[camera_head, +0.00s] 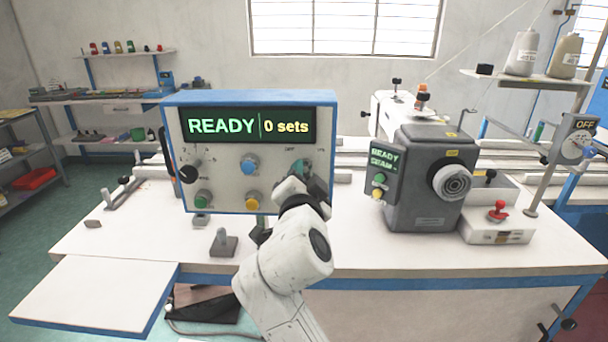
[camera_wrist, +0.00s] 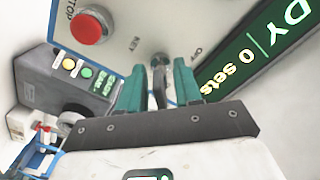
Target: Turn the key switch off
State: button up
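The control panel (camera_head: 178,130) has a blue frame and a lit display (camera_head: 248,126) reading "READY | 0 sets". The key switch (camera_wrist: 160,62) shows in the wrist view as a small grey metal part below the words KEY and OFF. My gripper (camera_wrist: 160,82) has its two teal fingers apart, one on each side of the key, with narrow gaps visible. In the head view my gripper (camera_head: 298,178) is at the panel's lower right and hides the key switch. Whether a finger touches the key is not clear.
A red STOP button (camera_wrist: 88,28) sits beside the key. The panel also has a black knob (camera_head: 189,173) and blue, green and yellow controls. A grey machine unit (camera_head: 425,180) stands to the right. A small grey block (camera_head: 224,243) stands on the white table below.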

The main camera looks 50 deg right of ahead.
jog(key=shift+c, duration=0.2)
grip_shut()
jog(key=shift+n, duration=0.3)
jog(key=n, duration=0.3)
jog(key=shift+f+n, duration=0.1)
jog(key=shift+n, duration=0.2)
jog(key=n+p, duration=0.1)
jog(key=n, duration=0.3)
jog(key=n+p, duration=0.2)
jog(key=n, duration=0.3)
jog(key=shift+s+d+n, duration=0.1)
jog(key=shift+n, duration=0.3)
jog(key=shift+n+p, duration=1.05)
jog(key=shift+n, duration=0.85)
